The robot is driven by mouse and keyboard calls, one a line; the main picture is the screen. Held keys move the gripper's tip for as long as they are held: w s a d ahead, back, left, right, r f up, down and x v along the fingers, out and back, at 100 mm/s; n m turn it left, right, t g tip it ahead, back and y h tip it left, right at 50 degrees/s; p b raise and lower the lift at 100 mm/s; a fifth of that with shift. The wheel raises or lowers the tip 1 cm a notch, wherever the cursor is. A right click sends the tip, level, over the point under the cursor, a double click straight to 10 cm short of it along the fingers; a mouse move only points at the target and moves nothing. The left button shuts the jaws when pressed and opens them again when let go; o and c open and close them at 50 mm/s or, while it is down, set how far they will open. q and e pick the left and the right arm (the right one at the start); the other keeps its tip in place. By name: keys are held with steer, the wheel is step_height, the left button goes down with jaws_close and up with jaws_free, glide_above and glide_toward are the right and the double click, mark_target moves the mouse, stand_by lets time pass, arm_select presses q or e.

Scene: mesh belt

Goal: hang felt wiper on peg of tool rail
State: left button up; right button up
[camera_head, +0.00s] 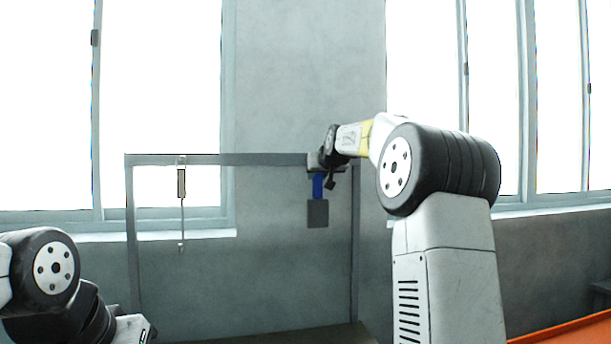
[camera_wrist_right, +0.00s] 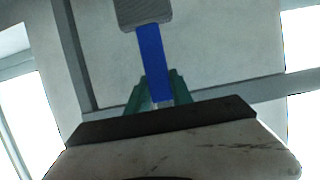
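The felt wiper has a blue handle and a grey pad (camera_head: 318,213); it hangs pad-down below my right gripper (camera_head: 326,168) in the head view. In the right wrist view the fingers of my right gripper (camera_wrist_right: 158,92) close on both sides of the blue handle (camera_wrist_right: 151,55). The grey pad (camera_wrist_right: 144,13) is at the top edge there. The tool rail (camera_head: 250,159) is the grey crossbar; my right gripper is at its right end. The peg under the gripper is hidden, so I cannot tell whether the wiper touches it. My left gripper is not in view.
A thin tool (camera_head: 181,184) hangs from the left part of the rail. Upright posts (camera_head: 133,240) carry the rail in front of a grey wall with windows. The middle of the rail is clear. An orange surface (camera_head: 570,331) lies at the lower right.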

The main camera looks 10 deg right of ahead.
steer(key=o, duration=0.5)
steer(key=v, duration=0.7)
steer(key=s+a+f+g, duration=0.2)
steer(key=s+f, duration=0.7)
steer(key=s, duration=0.4)
steer(key=s+a+f+g+y, duration=0.1)
steer(key=s+a+f+g, duration=0.2)
steer(key=s+f, duration=0.7)
steer(key=s+a+f+g, duration=0.2)
steer(key=s+f, duration=0.7)
steer(key=s, duration=0.7)
steer(key=shift+s+a+f+g+y, duration=0.4)
steer(key=shift+a, duration=0.15)
